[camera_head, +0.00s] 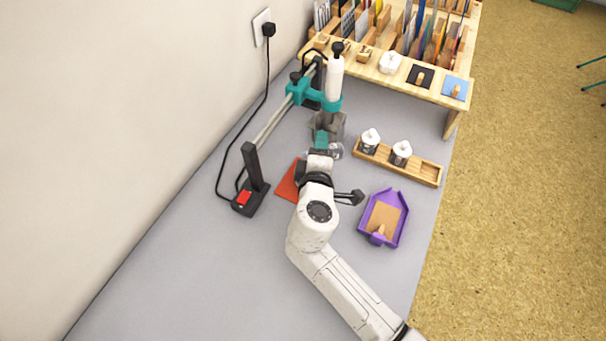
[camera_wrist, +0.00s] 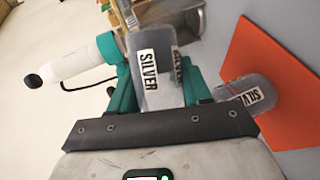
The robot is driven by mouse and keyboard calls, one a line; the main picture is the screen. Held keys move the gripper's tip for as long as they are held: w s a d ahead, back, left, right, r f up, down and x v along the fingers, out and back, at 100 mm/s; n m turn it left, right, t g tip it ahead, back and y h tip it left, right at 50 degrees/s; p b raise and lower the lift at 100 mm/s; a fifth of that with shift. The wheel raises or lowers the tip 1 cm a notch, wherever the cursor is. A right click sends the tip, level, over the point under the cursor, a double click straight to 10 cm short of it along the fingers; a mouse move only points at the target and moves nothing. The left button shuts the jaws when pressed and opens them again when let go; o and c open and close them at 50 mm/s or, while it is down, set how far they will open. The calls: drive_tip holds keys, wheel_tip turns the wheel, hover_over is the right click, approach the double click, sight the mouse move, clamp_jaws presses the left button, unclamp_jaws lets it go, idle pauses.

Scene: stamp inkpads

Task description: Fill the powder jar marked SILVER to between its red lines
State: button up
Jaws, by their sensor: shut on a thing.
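My gripper (camera_wrist: 158,88) has its teal fingers shut on a clear container marked SILVER (camera_wrist: 150,98), in the middle of the wrist view. A second dark lettered patch shows on its right side. Another clear jar marked SILVER (camera_wrist: 250,94) is at the right of the wrist view, beside the orange mat (camera_wrist: 275,75) and overlapping its edge. In the head view my gripper (camera_head: 321,142) is near the grey metal block under the stand, and the arm hides most of what it holds.
A stand with a white tool (camera_head: 334,80) in a teal clamp is close to my gripper, its cord running to the wall. A wooden rack (camera_head: 424,172) with two white-lidded jars and a purple tray (camera_head: 401,234) are at right. A crowded wooden shelf (camera_head: 372,71) is behind.

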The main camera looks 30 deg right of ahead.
idle(0.5)
drive_tip(key=shift+r+m+y+p, duration=0.3)
drive_tip(key=shift+r+m+p, duration=0.15)
drive_tip(key=shift+p, duration=0.25)
drive_tip(key=shift+a+r+m+y+p, duration=0.1)
drive_tip(key=shift+r+m+y+p, duration=0.1)
drive_tip(key=shift+m+y+p, duration=0.3)
drive_tip(key=shift+m, duration=0.25)
drive_tip(key=shift+p, duration=0.35)
drive_tip(key=shift+a+r+m+g+y+p, duration=0.1)
drive_tip(key=shift+r+m+g+y+p, duration=0.25)
drive_tip(key=shift+y+p, duration=0.1)
drive_tip(key=shift+w+a+r+m+y+p, duration=0.1)
drive_tip(key=shift+a+r+m+y+p, duration=0.15)
drive_tip(key=shift+r+m+y+p, duration=0.4)
drive_tip(key=shift+a+r+m+y+p, duration=0.25)
drive_tip(key=shift+m+y+p, duration=0.3)
drive_tip(key=shift+p, duration=0.6)
drive_tip(key=shift+a+m, duration=0.1)
drive_tip(key=shift+m, duration=0.25)
